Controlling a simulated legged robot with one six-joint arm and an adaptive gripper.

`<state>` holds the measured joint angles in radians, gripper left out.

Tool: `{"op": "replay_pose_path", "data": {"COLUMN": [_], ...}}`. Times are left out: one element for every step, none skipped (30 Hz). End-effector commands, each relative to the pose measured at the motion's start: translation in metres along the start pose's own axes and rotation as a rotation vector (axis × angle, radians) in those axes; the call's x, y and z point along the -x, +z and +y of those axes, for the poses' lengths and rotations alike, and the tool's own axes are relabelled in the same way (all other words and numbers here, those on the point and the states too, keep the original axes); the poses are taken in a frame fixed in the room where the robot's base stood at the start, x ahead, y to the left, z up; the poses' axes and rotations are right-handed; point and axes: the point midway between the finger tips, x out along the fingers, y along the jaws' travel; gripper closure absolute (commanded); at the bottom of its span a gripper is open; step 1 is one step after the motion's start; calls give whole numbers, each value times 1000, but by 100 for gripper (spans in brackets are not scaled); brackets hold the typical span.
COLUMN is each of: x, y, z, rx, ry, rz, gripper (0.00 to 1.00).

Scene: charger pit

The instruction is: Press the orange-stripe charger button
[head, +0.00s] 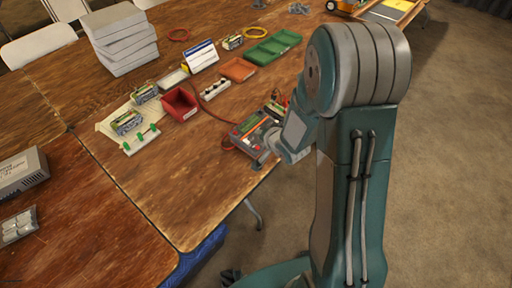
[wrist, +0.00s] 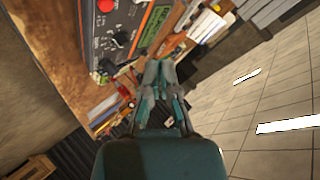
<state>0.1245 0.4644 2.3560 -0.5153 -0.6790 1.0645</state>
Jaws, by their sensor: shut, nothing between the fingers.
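The charger (head: 250,126) is a dark grey box with an orange stripe, near the table's front edge in the head view. In the wrist view its panel (wrist: 97,32) fills the top left, with a red button (wrist: 106,6) at the top edge, a black knob (wrist: 121,38), an orange stripe (wrist: 141,27) and a green label. My gripper (head: 260,163) is at the charger's near right corner in the head view. In the wrist view my gripper (wrist: 159,68) is shut and empty, its tips below and right of the red button. I cannot tell whether it touches the charger.
A red bin (head: 180,104), a white terminal strip (head: 214,91), an orange tray (head: 239,69) and a green tray (head: 273,47) lie beyond the charger. Cables lie around it. The table (head: 190,190) is bare at front left of the charger.

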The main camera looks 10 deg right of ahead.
Motion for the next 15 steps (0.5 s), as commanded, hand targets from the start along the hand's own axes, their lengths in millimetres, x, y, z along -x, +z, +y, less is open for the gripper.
{"op": "replay_pose_path", "data": {"x": [-5,-8,-11,-14,-16,-20,-23,-25,-29,-31,-33,-36,-37,-39,-40], "y": [5,6,9,10,12,15,17,19,21,23,25,27,28,29,29], "z": [5,6,10,12,14,16,18,20,22,23,25,26,28,29,30], "rx": [0,-1,-2,-2,-2,-1,-1,-1,0,0,0,0,0,0,1], "ry": [2,1,2,1,1,1,1,2,1,1,1,1,1,1,0], "rz": [-3,-3,-4,-3,-3,-3,-3,-3,-1,-2,-2,-2,-2,-1,0], "gripper": [100,100,100,100,100,100,100,100,100,100,100,100,100,100,100]}}
